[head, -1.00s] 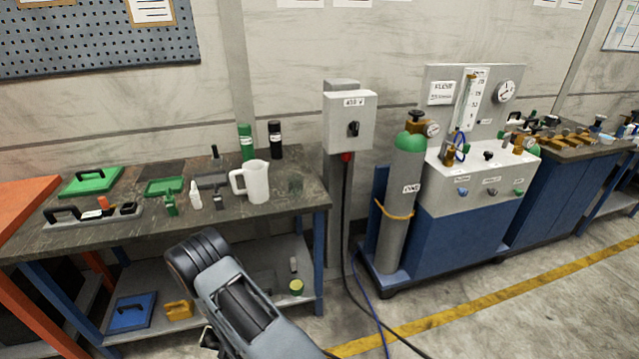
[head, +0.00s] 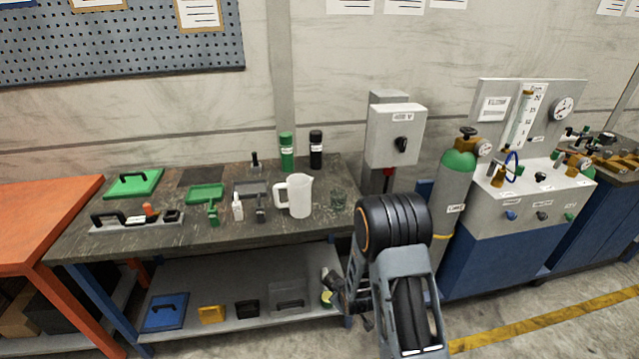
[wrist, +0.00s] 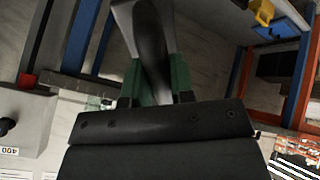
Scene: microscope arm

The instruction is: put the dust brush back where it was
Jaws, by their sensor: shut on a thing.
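In the wrist view a long dark grey and black thing (wrist: 153,45), seemingly the dust brush, stands between the fingers of my gripper (wrist: 155,90). The gripper is shut on it. Green shows beside it at the fingers; its far end runs out of the picture's top. In the head view my arm hides most of the gripper, and I cannot make out the brush there. The workbench (head: 130,243) stands to the left of my arm, with a bare darker rectangle (head: 200,177) at its back. I cannot tell which spot was the brush's.
The bench top holds a white jug (head: 298,196), a green tray (head: 205,194), a green lid (head: 134,183) and several bottles. A yellow bin (head: 212,314) and blue case (head: 165,311) lie on the lower shelf. A gas cylinder (head: 453,200) stands right of my arm.

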